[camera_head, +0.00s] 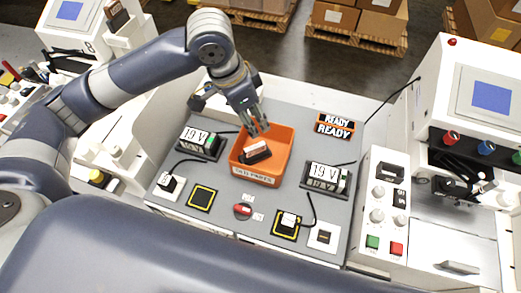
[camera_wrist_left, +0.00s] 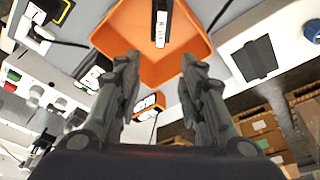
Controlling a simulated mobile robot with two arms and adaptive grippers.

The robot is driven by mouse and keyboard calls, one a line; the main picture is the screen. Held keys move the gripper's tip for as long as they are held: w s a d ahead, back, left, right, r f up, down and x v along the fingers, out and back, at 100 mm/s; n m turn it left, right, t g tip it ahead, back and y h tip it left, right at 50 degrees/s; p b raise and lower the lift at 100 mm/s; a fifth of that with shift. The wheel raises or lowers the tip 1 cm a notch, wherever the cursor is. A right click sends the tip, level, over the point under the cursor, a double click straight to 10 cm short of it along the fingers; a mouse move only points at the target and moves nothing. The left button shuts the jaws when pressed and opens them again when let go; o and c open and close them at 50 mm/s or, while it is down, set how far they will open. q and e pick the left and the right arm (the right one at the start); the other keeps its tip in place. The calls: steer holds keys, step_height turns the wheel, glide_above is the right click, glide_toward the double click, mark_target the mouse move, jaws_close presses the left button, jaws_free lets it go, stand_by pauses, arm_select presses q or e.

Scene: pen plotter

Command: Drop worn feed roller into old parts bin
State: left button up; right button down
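The old parts bin (camera_head: 283,160) is an orange tray with a white label on its front wall, standing on the grey panel. A dark roller part with a white top (camera_head: 256,151), apparently the worn feed roller, lies inside it. My left gripper (camera_head: 257,131) is above the back part of the bin, pointing down. In the left wrist view its fingers (camera_wrist_left: 160,62) are spread with nothing between them. The bin (camera_wrist_left: 180,58) and the part in it (camera_wrist_left: 161,24) show beyond the fingertips. My right gripper is not in view.
Voltage blocks marked 19 V stand left (camera_head: 200,142) and right (camera_head: 326,179) of the bin, with black cables. A READY sign (camera_head: 335,126) is at the back right. A red knob (camera_head: 243,209) and an empty yellow-edged square (camera_head: 201,197) lie in front. A white machine stands at right.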

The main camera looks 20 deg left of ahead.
arm_select(q)
steer(key=v, duration=1.1)
steer(key=shift+r, duration=0.3)
steer(key=shift+s+f, duration=0.1)
steer(key=shift+s, duration=0.05)
